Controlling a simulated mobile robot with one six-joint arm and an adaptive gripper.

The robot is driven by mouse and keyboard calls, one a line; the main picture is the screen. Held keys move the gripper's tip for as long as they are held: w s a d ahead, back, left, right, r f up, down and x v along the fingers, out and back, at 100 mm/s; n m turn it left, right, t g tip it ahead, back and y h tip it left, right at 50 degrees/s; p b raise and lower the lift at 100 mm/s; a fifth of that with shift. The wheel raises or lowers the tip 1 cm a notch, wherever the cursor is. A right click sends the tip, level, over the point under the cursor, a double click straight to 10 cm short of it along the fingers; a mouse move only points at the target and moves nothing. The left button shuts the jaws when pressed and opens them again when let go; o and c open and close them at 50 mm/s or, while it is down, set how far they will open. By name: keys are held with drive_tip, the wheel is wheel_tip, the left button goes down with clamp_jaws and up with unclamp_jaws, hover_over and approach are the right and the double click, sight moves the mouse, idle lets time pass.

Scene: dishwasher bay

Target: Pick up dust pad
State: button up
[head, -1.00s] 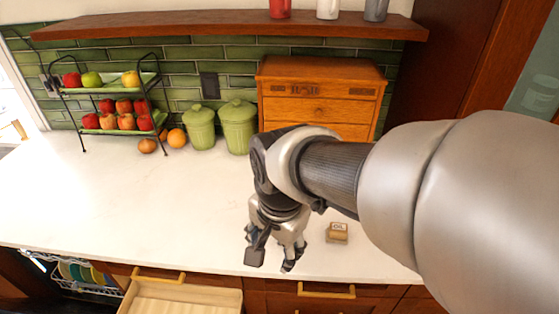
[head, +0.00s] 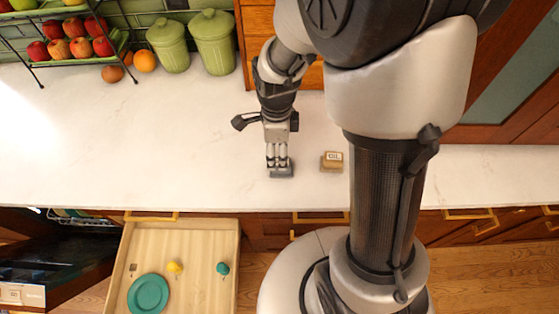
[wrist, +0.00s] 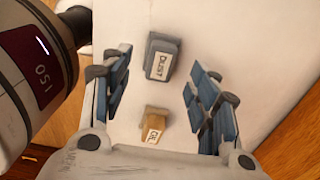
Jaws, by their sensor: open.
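The dust pad (wrist: 158,66) is a grey block with a pale label reading DUST on top. In the wrist view it lies on the white counter, between the lines of my two blue-padded fingers, beyond their middle. In the head view my gripper (head: 277,160) points down low over the counter, left of a tan block. A dark grey shape at its fingertips there may be the dust pad; fingers and pad are hard to separate.
Green canisters (head: 212,45) and a fruit rack (head: 68,40) stand behind. An open drawer (head: 185,245) holds a teal plate (head: 148,294). The counter's left side is clear.

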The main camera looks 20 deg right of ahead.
drive_tip(key=f, duration=0.2)
drive_tip(key=f+b, duration=0.1)
drive_tip(key=f, duration=0.2)
drive_tip(key=f+b, duration=0.1)
drive_tip(key=f, duration=0.1)
drive_tip(key=shift+w+d+f, duration=0.1)
drive_tip(key=shift+d+f, duration=0.2)
drive_tip(key=shift+r, duration=0.1)
drive_tip(key=c, duration=1.1)
drive_tip(key=shift+r, duration=0.1)
wheel_tip(320, 180, up, 20)
drive_tip(key=p, duration=0.5)
drive_tip(key=shift+p, duration=0.3)
